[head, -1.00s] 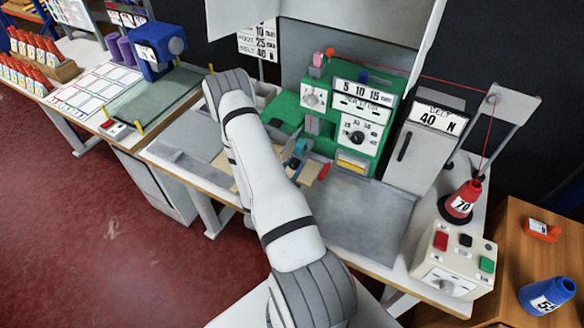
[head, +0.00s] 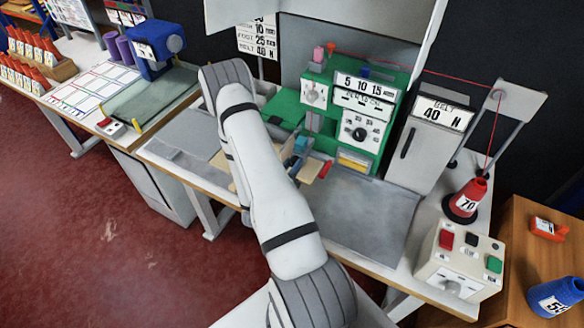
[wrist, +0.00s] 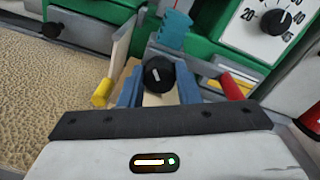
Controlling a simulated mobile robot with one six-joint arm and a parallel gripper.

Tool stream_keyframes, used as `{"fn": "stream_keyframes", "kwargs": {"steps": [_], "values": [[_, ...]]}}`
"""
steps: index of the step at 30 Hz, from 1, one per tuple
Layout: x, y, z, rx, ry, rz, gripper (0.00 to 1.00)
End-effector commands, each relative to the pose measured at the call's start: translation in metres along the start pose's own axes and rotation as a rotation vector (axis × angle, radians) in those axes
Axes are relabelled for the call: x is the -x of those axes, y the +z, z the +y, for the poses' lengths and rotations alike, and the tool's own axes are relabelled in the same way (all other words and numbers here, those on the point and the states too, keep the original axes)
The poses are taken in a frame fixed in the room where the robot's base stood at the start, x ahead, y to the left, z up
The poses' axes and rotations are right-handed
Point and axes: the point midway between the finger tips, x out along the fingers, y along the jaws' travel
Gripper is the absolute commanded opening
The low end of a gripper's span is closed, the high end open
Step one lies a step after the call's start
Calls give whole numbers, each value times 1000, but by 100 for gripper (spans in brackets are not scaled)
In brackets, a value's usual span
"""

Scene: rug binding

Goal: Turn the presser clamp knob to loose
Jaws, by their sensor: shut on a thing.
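In the wrist view, the presser clamp knob (wrist: 158,75) is round and black, with a short white mark pointing nearly straight up. My gripper (wrist: 158,92) has its two blue fingers on either side of the knob and is shut on it. Pale wood-coloured pieces show around and below the knob. A teal toothed part (wrist: 174,26) stands just behind it. In the head view, my forearm hides the knob and most of my gripper. No loose or tight marking is readable around the knob.
A yellow-tipped lever (wrist: 102,92) stands left of my fingers and a red-tipped one (wrist: 231,86) right, both close. The green machine (head: 363,110) with its numbered dial rises behind. The grey table plate (head: 365,215) to the right is clear.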

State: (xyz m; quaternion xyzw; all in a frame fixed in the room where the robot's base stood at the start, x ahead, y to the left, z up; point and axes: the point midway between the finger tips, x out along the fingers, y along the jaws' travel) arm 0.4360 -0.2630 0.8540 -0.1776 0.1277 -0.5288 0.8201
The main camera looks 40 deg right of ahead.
Motion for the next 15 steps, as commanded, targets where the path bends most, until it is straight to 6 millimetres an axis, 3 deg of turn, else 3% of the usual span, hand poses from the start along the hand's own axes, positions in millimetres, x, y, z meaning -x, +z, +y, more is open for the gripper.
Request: {"fn": "stream_keyframes", "kwargs": {"steps": [15], "values": [[0,0,2,488,-3,16,7]]}}
